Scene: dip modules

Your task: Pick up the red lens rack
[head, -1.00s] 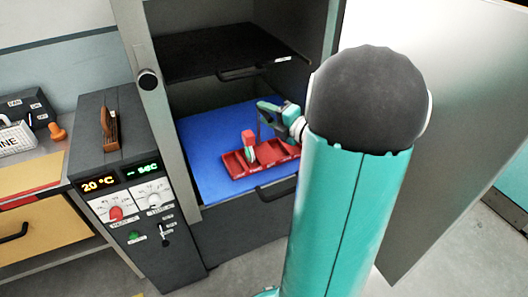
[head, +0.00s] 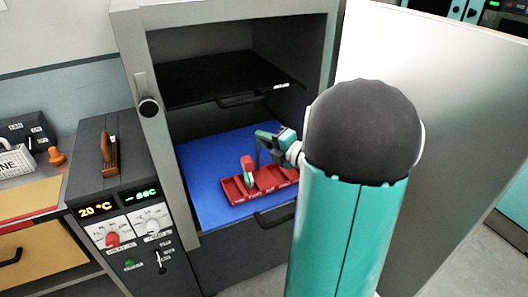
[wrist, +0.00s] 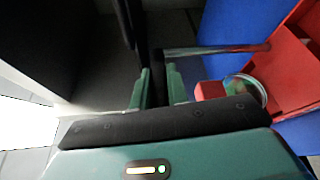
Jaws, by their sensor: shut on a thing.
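The red lens rack (head: 262,187) sits on the blue lower shelf inside the open cabinet in the head view. It is a long tray with compartments. My gripper (head: 265,141) is above the rack's middle. Its fingers (wrist: 159,88) are shut on a dark upright part, apparently the rack's handle. The exact contact is hard to see.
A black shelf (head: 225,77) with a front handle hangs above the blue shelf (head: 205,165). The open cabinet door (head: 430,120) stands at the right. A control box (head: 125,205) with dials stands to the left.

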